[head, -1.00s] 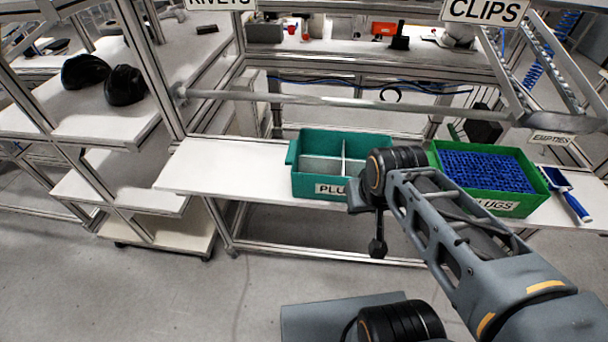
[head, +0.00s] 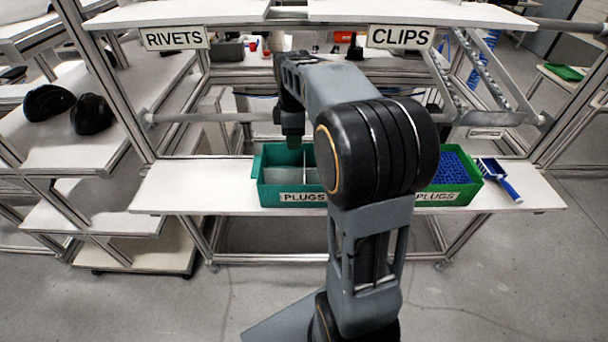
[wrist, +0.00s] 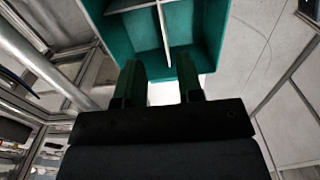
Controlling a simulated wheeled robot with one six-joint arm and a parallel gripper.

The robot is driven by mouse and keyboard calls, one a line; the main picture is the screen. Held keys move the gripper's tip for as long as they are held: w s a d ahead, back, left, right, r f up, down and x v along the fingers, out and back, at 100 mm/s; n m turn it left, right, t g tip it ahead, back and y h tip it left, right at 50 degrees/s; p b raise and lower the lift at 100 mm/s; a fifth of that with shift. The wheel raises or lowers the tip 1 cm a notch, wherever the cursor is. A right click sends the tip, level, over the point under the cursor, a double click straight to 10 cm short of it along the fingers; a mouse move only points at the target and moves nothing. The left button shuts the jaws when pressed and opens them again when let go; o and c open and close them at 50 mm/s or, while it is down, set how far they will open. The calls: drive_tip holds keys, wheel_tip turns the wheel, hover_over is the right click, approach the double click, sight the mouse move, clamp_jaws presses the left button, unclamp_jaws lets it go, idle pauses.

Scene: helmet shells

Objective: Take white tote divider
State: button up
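A teal tote (head: 262,188) labelled PLUGS stands on the white shelf, and it also shows in the wrist view (wrist: 205,25). A thin white divider (head: 309,157) stands inside it; in the wrist view the divider (wrist: 163,28) forms crossing strips that split the tote. My gripper (head: 292,146) points down over the back part of the tote. In the wrist view my gripper (wrist: 160,62) is open, its two fingers apart with nothing between them, near the tote's wall and the divider's end. My arm hides the tote's right part in the head view.
A green tote (head: 447,196) with blue plugs stands to the right, partly behind my arm. A blue-handled scoop or brush (head: 500,182) lies beside it. A metal rail (head: 200,117) and the RIVETS and CLIPS signs (head: 400,37) are close by. The shelf's left end (head: 185,185) is clear.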

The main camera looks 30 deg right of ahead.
sight(295, 170)
wheel_tip(295, 170, down, 12)
drive_tip(key=shift+s+a+f+p, duration=0.1)
drive_tip(key=shift+p, duration=0.65)
drive_tip(key=shift+c, duration=0.4)
clamp_jaws()
